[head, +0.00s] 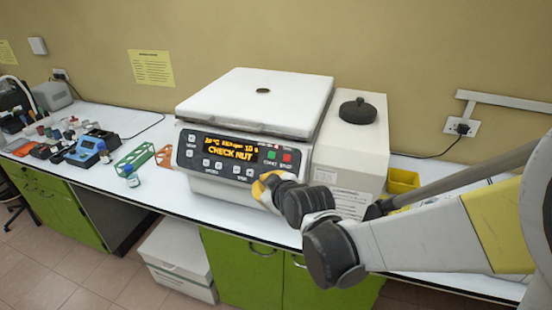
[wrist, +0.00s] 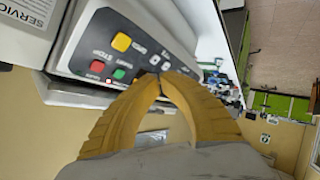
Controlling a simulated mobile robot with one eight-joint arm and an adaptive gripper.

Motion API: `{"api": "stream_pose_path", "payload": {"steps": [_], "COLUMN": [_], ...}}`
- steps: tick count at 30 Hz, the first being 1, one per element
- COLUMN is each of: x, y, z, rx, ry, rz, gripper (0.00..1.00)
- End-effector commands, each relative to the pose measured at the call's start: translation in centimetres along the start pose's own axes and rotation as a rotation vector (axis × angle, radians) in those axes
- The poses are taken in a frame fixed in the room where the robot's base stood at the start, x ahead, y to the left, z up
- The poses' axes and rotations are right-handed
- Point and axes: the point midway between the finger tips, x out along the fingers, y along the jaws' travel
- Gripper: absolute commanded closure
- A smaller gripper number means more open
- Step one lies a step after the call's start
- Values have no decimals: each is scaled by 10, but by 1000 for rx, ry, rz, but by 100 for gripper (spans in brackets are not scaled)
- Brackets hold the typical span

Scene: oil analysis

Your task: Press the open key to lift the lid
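The centrifuge (head: 245,150) stands on the bench, and its flat white lid (head: 262,100) is down. Its dark front panel (head: 225,178) has a lit display (head: 230,148) reading "CHECK NUT". In the wrist view a larger orange key (wrist: 121,41) sits beside a red key (wrist: 97,66) and a green key (wrist: 118,73); its label is not readable, so I cannot confirm it is the open key. My gripper (head: 259,186) is in front of the panel's lower right and hides part of it. In the wrist view its yellow fingers (wrist: 160,76) meet at the tips, empty, near small pale keys; contact is unclear.
A white box-like unit with a black knob (head: 358,110) stands right of the centrifuge, behind my arm. A yellow bin (head: 402,180) is farther right. Green and orange racks (head: 134,163), a small bottle (head: 132,176) and assorted tools lie to the left.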

Motion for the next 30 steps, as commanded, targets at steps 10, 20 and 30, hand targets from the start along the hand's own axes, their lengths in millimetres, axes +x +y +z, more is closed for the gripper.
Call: {"api": "stream_pose_path", "payload": {"steps": [10,20,30], "x": [18,54,70], "y": [9,28,38], "z": [11,31,38], "rx": [2,2,1], "ry": [-2,-1,-1], "rz": [2,2,0], "gripper": [100,100,100]}}
